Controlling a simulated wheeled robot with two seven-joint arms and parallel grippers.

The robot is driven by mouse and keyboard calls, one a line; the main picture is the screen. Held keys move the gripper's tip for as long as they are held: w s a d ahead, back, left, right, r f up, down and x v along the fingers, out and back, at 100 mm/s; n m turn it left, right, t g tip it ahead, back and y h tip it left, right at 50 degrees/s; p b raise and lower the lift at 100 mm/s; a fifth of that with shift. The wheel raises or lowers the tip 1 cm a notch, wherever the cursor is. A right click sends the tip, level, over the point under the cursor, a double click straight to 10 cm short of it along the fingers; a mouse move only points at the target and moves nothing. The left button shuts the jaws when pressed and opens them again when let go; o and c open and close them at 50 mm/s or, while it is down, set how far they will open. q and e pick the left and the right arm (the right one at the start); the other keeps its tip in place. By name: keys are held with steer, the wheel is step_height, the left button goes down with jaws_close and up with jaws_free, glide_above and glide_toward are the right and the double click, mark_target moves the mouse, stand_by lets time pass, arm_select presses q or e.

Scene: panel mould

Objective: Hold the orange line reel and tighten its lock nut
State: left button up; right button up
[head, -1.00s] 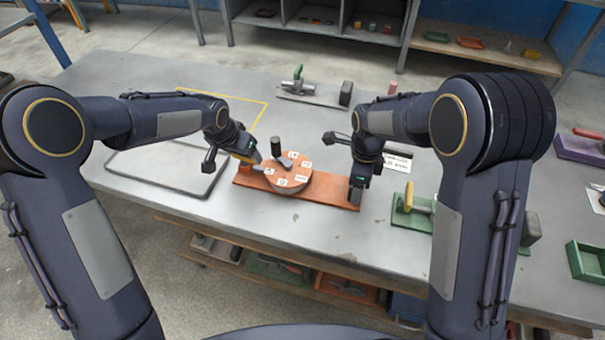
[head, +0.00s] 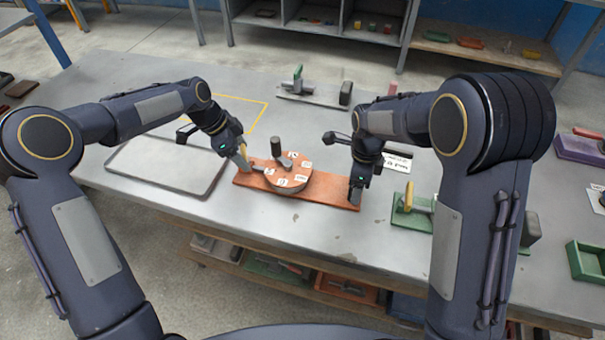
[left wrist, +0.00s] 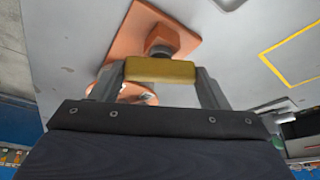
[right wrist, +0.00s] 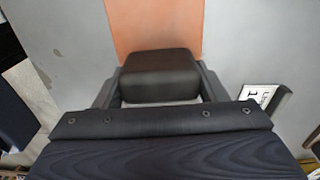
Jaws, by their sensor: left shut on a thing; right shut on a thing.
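The orange line reel (head: 288,174) is a flat round drum with white labels and a dark crank knob (head: 276,145). It sits on an orange base plate (head: 335,192). My left gripper (head: 243,159) is at the plate's left end, shut on a yellow handle (left wrist: 160,70). In the left wrist view, a dark hexagonal nut (left wrist: 161,45) shows just beyond the handle, at an orange post by the plate. The fingers hide part of the reel there. My right gripper (head: 355,192) is shut on a dark block (right wrist: 159,76) at the plate's right end.
A grey tray (head: 165,168) lies left of the plate. A green fixture (head: 410,215) with a yellow handle stands to the right, near a white label card (head: 397,162). Another fixture (head: 315,93) is at the back. The grey table (head: 240,215) is clear in front.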

arm_select(q)
steer(key=shift+w+m+g, duration=0.15)
steer(key=shift+m+g, duration=0.65)
steer(key=shift+m, duration=1.1)
steer(key=o, duration=1)
steer(key=v, duration=1.2)
arm_select(e)
steer(key=o, duration=1.4)
steer(key=shift+c, duration=0.2)
